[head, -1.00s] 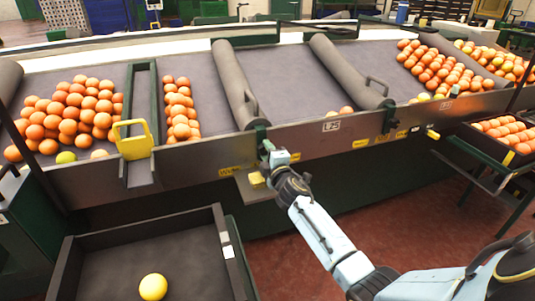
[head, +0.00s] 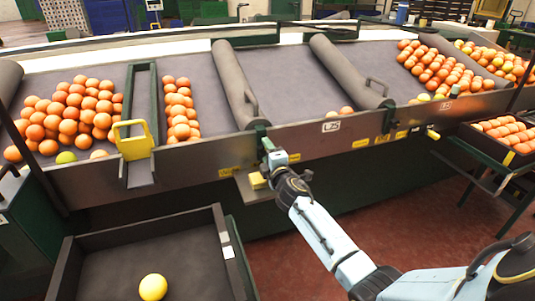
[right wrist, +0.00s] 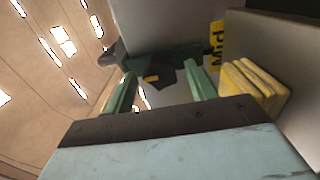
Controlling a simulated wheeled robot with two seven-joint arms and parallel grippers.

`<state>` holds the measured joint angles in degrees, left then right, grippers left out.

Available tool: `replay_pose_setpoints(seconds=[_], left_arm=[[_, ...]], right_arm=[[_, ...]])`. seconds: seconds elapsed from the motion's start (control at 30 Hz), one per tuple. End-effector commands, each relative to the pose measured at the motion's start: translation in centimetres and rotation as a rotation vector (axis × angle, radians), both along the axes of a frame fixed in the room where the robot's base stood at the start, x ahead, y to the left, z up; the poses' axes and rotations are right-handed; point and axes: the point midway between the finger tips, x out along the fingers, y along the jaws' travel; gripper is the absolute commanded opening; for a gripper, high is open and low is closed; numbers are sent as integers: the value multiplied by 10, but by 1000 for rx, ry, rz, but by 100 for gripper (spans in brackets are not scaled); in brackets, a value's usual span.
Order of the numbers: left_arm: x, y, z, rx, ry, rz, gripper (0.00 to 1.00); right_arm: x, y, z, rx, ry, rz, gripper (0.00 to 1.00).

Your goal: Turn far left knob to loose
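My right gripper (head: 268,153) is at the front panel of the sorting table, by the lower end of the middle-left grey roller divider. In the right wrist view its two green fingers (right wrist: 160,92) stand apart, with a dark green knob-like part (right wrist: 165,68) carrying a small yellow mark just beyond and between their tips. I cannot tell whether they touch it. A yellow label reading "Mid" (right wrist: 216,45) is beside that part. In the head view the gripper hides most of this spot. Yellow labels (head: 230,171) line the panel, too small to read. My left gripper is not in view.
A stacked yellow block (right wrist: 255,88) sits close to the right finger; it also shows under the panel (head: 257,180). A yellow-handled gate (head: 134,140) is at left. A dark bin (head: 110,265) with one yellow fruit (head: 153,287) stands in front. Oranges (head: 70,115) lie on the table.

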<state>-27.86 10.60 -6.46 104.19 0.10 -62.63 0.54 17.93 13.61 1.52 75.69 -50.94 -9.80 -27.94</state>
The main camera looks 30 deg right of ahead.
Motion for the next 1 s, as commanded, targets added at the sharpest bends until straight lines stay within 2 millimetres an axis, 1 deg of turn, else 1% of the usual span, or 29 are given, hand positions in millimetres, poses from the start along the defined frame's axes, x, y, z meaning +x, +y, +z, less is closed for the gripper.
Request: replay_pose_setpoints(seconds=[0.3, 0.4, 0.47, 0.57, 0.7, 0.9, 1.0], left_arm=[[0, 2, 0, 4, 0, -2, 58], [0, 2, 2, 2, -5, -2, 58], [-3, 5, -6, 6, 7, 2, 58], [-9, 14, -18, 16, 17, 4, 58], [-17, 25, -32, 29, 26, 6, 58], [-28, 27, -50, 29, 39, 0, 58], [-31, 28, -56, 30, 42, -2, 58]], right_arm=[[0, 0, 1, 2, -1, 0, 59], [-6, 2, 1, 3, -2, 1, 59], [-12, 3, 1, 3, -1, 1, 59], [-28, 7, 2, 3, 0, 1, 59], [-57, 14, 2, 3, 1, 0, 59], [-97, 24, 1, 2, 1, 0, 59], [-112, 27, 1, 2, 1, 0, 59]])
